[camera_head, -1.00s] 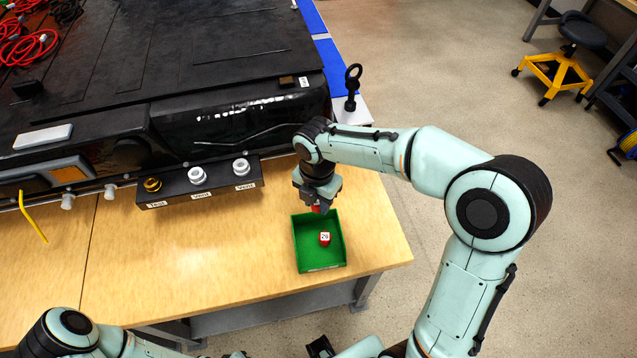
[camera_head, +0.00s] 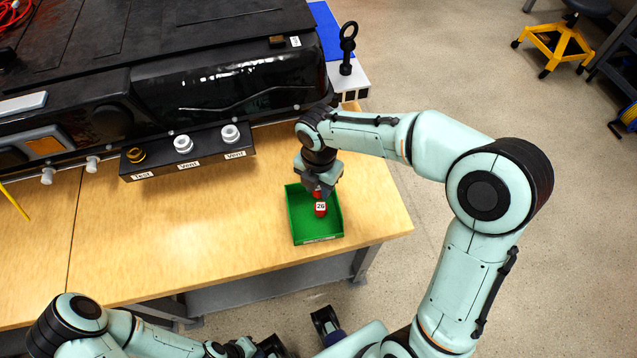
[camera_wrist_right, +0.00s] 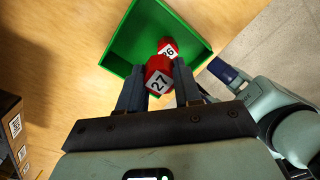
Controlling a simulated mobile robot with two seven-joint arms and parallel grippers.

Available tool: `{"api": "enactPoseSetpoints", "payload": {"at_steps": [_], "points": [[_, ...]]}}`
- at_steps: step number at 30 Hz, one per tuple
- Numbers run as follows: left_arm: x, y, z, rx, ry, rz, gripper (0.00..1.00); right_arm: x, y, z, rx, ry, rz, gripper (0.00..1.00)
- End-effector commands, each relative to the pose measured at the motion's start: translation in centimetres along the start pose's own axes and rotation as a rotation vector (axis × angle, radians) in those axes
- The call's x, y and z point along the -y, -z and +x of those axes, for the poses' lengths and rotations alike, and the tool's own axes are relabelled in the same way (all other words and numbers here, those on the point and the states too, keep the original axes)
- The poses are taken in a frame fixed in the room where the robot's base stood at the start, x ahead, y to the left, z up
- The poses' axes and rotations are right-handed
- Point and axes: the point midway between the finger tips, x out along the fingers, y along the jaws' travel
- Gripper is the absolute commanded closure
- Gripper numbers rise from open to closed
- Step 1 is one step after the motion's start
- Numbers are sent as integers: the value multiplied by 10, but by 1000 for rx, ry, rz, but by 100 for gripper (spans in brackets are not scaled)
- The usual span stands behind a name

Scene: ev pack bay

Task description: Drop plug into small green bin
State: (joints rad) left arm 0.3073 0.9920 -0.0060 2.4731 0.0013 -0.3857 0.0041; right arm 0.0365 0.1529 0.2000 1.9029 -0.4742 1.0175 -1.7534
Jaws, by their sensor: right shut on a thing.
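The small green bin (camera_head: 297,226) sits on the wooden bench near its right front corner; it also shows in the right wrist view (camera_wrist_right: 126,50). My right gripper (camera_head: 319,193) points down over the bin, shut on a red plug (camera_wrist_right: 158,78) with a white label reading 27. The held plug is over the bin's open top. A second red plug (camera_head: 321,209), labelled 26, lies inside the bin, partly behind the held plug in the right wrist view (camera_wrist_right: 168,46). My left gripper (camera_head: 272,346) is at the bottom edge, too cut off to tell its jaws.
The black battery pack (camera_head: 230,95) fills the back of the bench. A black block (camera_head: 190,162) with Test and Vent fittings stands left of the bin. A black ring-topped tool (camera_head: 347,48) stands behind. Bare bench lies left of the bin.

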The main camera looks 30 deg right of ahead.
Motion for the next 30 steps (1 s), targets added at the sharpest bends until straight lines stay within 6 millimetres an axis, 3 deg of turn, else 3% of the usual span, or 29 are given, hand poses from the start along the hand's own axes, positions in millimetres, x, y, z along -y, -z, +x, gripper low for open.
{"api": "enactPoseSetpoints", "payload": {"at_steps": [3, 4, 6, 7, 19, 30], "points": [[0, 0, -1, -1, 0, 0, 100, 0, 0, -1, 1, -1, 0, 100], [0, 0, -1, -1, 0, 0, 100, 0, 0, -1, 1, -1, 0, 63], [0, 0, -1, -1, 0, 0, 100, 0, 0, -1, 1, -1, 0, 40], [0, 0, -1, -1, 0, 0, 100, 0, 0, -1, 1, -1, 0, 37], [-1, 0, -3, -1, -1, 1, 100, -1, -1, -11, 2, -5, 1, 37], [-7, 2, -16, -7, -2, 3, 100, -1, 0, -90, 3, -7, 0, 37]]}}
